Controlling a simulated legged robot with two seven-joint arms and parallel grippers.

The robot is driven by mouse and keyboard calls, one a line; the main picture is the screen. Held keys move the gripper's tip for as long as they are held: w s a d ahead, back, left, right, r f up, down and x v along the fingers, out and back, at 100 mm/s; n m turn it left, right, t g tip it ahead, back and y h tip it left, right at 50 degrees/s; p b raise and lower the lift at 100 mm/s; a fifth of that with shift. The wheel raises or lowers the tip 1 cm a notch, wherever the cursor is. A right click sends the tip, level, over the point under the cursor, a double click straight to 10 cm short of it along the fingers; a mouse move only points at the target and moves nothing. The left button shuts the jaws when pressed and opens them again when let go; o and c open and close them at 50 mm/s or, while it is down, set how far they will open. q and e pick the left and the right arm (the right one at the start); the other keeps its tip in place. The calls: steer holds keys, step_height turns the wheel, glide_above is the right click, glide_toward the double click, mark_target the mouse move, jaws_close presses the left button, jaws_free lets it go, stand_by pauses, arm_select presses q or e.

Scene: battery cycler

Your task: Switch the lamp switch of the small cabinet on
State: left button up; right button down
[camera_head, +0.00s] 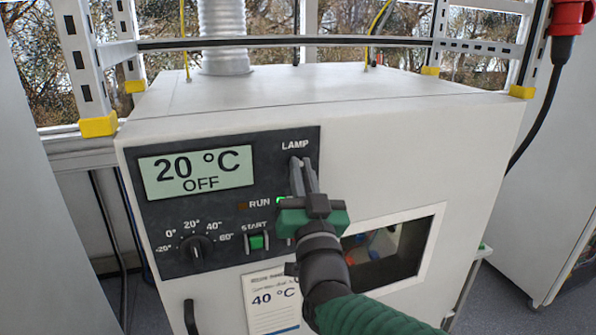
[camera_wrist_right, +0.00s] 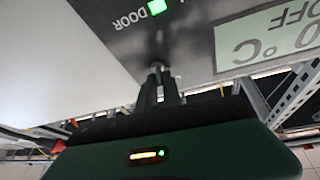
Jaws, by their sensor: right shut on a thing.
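The small cabinet (camera_head: 430,120) is a white box with a black control panel on its front left. The panel's display (camera_head: 196,172) reads 20 °C and OFF. The LAMP label (camera_head: 295,146) is at the panel's top right. My right gripper (camera_head: 301,164) has its fingertips just below this label, shut on the small lamp switch, which the fingers mostly hide. In the right wrist view the fingertips (camera_wrist_right: 155,72) meet a dark stub, the lamp switch (camera_wrist_right: 158,52), on the panel. Which way the switch points cannot be told. My left gripper is not in view.
A temperature knob (camera_head: 196,247) and a green START button (camera_head: 256,241) sit lower on the panel. A dark window (camera_head: 408,250) shows coloured things inside. A door handle (camera_head: 190,317) and a paper card (camera_head: 270,298) are below. A metal rack (camera_head: 85,60) stands around the cabinet top.

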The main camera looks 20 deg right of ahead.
steer(key=shift+a+r+n+g+y+p, duration=0.1)
steer(key=shift+r+n+g+y+p, duration=0.2)
steer(key=shift+g+p, duration=0.3)
steer(key=c, duration=1.6)
jaws_free()
steer(key=shift+w+f, duration=0.1)
steer(key=shift+o, duration=0.5)
